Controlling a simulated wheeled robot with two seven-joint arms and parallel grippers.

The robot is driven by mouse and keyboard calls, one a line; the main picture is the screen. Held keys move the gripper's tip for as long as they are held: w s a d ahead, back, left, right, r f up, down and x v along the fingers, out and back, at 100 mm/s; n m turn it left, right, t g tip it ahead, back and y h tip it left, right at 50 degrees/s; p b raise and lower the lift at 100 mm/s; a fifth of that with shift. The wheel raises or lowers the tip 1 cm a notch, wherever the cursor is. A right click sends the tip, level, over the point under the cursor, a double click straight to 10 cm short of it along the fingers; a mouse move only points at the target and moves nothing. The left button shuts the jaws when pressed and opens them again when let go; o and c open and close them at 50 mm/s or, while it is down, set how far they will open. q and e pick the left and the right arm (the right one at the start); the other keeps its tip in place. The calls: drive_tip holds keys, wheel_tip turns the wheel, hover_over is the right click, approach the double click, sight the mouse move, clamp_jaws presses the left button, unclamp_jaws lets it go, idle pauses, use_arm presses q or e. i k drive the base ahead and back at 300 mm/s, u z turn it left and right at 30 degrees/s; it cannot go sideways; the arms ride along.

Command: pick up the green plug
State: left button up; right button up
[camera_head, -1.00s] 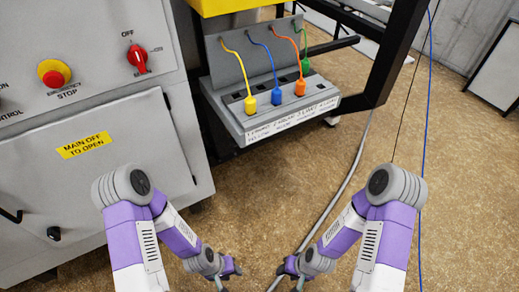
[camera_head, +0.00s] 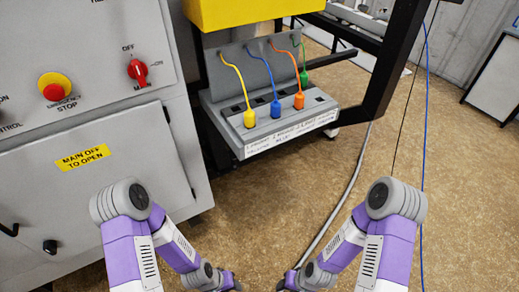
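The green plug (camera_head: 304,77) is at the back right of a grey socket panel (camera_head: 262,127), on a green cable and partly behind the orange plug (camera_head: 299,101). A blue plug (camera_head: 276,109) and a yellow plug (camera_head: 250,118) stand in the row to its left. My left and right arms reach in from the bottom, well short of the panel. The gripper ends are at or below the bottom edge, so their fingers cannot be made out.
A grey control cabinet (camera_head: 95,195) with a red emergency stop button (camera_head: 54,91) fills the left side. A black frame post (camera_head: 395,65) stands right of the panel. A grey cable (camera_head: 345,200) runs down the floor, and a blue cable (camera_head: 424,130) hangs at right. The floor between is open.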

sight(303, 76)
drive_tip(key=u, duration=1.25)
drive_tip(key=k, duration=0.95)
drive_tip(key=z, duration=1.25)
drive_tip(key=i, duration=0.5)
